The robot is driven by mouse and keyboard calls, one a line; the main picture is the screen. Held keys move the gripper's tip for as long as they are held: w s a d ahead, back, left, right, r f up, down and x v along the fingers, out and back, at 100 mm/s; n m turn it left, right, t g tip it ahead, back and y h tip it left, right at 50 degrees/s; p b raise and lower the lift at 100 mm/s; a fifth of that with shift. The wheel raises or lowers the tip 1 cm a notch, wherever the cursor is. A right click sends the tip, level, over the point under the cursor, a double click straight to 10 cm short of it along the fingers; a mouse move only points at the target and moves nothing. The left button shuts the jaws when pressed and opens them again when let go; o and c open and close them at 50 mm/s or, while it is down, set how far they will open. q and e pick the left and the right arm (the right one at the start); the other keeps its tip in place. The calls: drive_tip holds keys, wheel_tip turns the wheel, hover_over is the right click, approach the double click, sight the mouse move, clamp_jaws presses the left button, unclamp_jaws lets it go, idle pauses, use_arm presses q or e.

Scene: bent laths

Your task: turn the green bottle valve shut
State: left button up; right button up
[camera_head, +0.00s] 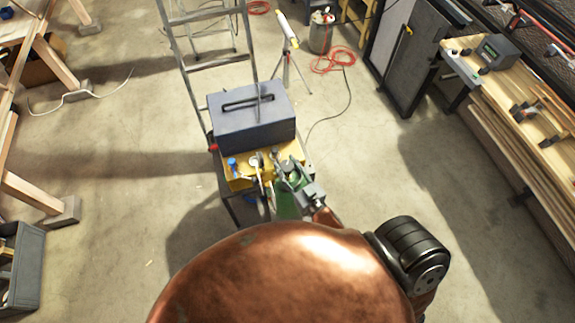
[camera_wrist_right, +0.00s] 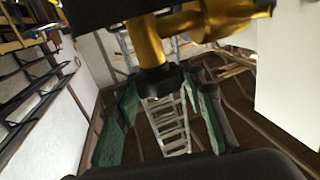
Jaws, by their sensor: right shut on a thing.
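The green bottle (camera_head: 287,207) stands at the front of the yellow-topped stand, its upper part largely hidden by my right gripper (camera_head: 291,178). In the right wrist view, a brass valve body (camera_wrist_right: 151,45) runs down to a dark knob. The two green fingers of my right gripper (camera_wrist_right: 165,82) come in from both sides of that knob and are shut on it. The knob's turn position cannot be read. My left gripper is not in view.
A dark grey box (camera_head: 250,118) stands behind the bottle on the yellow stand top (camera_head: 236,184), beside a blue knob (camera_head: 232,163) and small fittings. A ladder (camera_head: 207,63) leans behind. A workbench (camera_head: 535,120) lines the right side. Open concrete floor lies left and right.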

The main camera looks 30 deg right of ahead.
idle(0.3)
drive_tip(key=o, duration=1.2)
drive_tip(key=s, duration=1.2)
drive_tip(key=shift+d, duration=0.1)
